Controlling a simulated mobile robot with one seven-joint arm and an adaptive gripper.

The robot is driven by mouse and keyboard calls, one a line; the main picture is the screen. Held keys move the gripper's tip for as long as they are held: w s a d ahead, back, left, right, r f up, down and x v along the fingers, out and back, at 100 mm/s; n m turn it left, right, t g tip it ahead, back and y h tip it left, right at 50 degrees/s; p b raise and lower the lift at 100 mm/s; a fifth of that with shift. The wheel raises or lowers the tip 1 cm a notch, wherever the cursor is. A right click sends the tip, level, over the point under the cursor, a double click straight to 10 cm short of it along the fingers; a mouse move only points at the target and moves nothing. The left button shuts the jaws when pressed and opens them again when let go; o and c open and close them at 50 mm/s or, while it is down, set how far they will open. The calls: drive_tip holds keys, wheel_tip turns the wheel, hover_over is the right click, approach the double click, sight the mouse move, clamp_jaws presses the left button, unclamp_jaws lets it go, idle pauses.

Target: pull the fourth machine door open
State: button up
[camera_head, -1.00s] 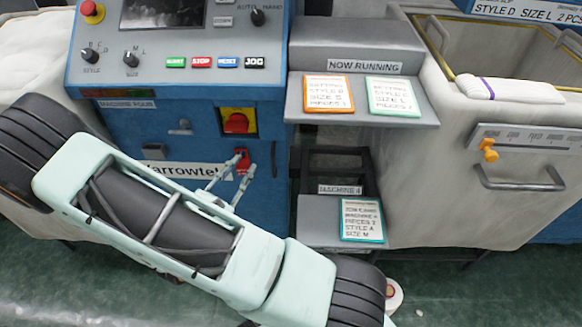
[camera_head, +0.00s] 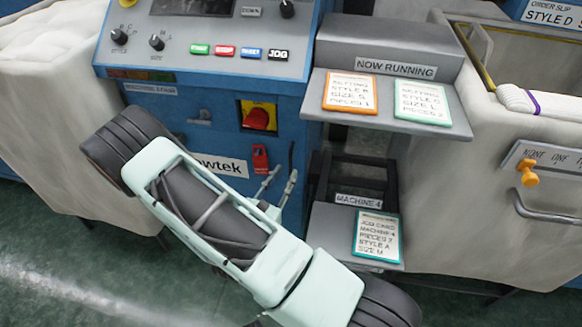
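The fourth machine (camera_head: 222,125) is the blue cabinet labelled as machine four. Its front door appears shut. A dark upright handle (camera_head: 291,158) is at the right side of the front. A red latch-like part (camera_head: 260,158) is left of it, under a red rotary switch (camera_head: 259,118) on a yellow plate. My pale green arm crosses the lower front and hides much of it. My gripper (camera_head: 278,186) shows two thin grey fingers, apart and empty. They are just below and left of the handle's lower end. I cannot tell their distance from the door.
A grey stand with cards (camera_head: 350,92) and a lower shelf (camera_head: 328,228) are close on the right. A pale fabric-covered bin with an orange knob (camera_head: 528,173) is farther right. A white padded mass (camera_head: 60,110) is at left. Green floor (camera_head: 50,235) is clear at lower left.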

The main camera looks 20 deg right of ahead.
sight(290, 167)
drive_tip(key=x, duration=0.4)
drive_tip(key=shift+w+d+b, duration=0.3)
drive_tip(key=shift+b, duration=0.05)
clamp_jaws()
